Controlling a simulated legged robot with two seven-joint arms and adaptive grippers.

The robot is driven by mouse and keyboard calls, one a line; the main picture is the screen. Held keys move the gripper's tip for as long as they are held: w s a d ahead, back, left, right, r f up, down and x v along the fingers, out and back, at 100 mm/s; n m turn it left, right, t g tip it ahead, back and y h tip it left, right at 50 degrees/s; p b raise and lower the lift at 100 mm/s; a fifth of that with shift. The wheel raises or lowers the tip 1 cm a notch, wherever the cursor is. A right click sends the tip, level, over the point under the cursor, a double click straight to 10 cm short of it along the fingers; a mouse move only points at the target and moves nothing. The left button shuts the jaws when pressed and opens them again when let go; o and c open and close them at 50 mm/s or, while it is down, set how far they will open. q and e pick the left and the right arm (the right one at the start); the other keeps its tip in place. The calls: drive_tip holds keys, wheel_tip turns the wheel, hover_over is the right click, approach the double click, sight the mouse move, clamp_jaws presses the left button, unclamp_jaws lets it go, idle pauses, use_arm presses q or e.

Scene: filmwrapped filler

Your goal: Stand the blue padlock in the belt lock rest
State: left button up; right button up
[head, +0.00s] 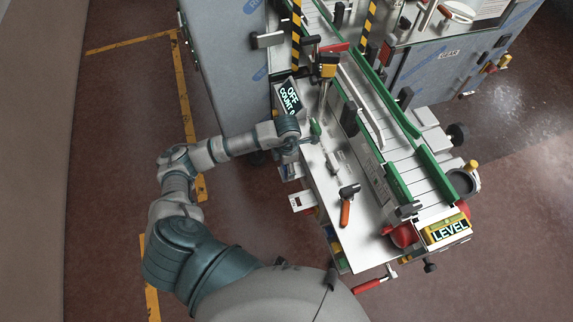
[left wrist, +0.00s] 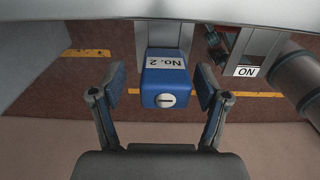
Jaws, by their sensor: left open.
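In the left wrist view a blue padlock (left wrist: 165,90) with a white "No. 2" label and a round slotted keyhole faces me. My left gripper (left wrist: 160,82) is open, with one finger on each side of the padlock and gaps showing between. Its shackle is not visible. In the head view my left gripper (head: 308,140) is at the left edge of the white worktop beside the conveyor; I cannot make out the padlock there. I cannot identify the belt lock rest for certain. My right gripper is not in view.
The white worktop (head: 325,185) carries an orange-handled tool (head: 347,205). A green-railed conveyor (head: 395,150) runs along its right. An "ON" plate (left wrist: 246,71) shows in the wrist view.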

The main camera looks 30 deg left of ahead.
use_arm(q)
drive_tip(key=shift+r, duration=0.15)
drive_tip(key=shift+d+r, duration=0.15)
drive_tip(key=shift+r, duration=0.2)
drive_tip(key=r, duration=1)
drive_tip(key=shift+w+a+r, duration=0.1)
drive_tip(key=shift+a+r, duration=0.15)
drive_tip(key=shift+r, duration=0.15)
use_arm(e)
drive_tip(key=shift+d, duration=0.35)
